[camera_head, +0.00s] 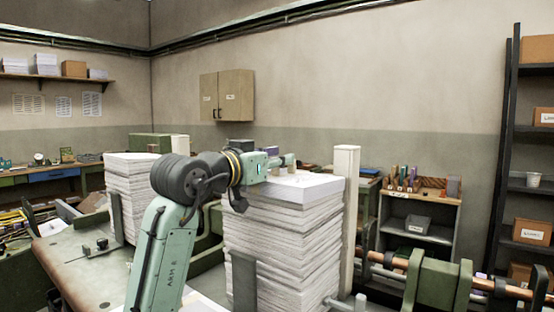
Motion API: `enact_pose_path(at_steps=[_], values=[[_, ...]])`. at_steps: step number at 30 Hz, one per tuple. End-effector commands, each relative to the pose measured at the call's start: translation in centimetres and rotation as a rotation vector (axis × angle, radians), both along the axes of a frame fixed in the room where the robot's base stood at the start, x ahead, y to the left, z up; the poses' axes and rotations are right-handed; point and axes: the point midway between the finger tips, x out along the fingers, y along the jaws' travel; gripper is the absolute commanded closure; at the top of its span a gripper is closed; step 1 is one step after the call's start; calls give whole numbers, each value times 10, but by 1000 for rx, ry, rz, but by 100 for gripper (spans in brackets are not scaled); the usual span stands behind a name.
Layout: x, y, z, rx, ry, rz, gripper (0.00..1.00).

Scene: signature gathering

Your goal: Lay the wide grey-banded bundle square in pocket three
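My green arm reaches up from the bottom centre, and my gripper (288,161) is at its far end, just above the top of a tall stack of white sheets (278,240). The gripper is small and seen from behind and the side, so its fingers are unclear. A second tall stack of sheets (132,200) stands further left, behind my arm. An upright grey plate (245,282) stands against the near stack's front. I cannot make out a wide grey-banded bundle, nor which place is pocket three.
The machine's bed (85,262) runs along the left. A pale upright post (346,210) stands right of the near stack. A copper-coloured shaft (392,260) and green housing (438,284) fill the lower right. A low shelf unit (420,225) and dark rack (507,150) stand behind.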

Motion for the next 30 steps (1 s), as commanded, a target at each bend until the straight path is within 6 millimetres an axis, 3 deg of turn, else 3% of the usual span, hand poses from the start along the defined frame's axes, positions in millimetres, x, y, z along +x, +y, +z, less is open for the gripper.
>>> enact_pose_path(at_steps=[14, 30], values=[[-3, 3, 1, -1, -1, 1, 67], [-84, 62, 0, 0, -1, 2, 67]])
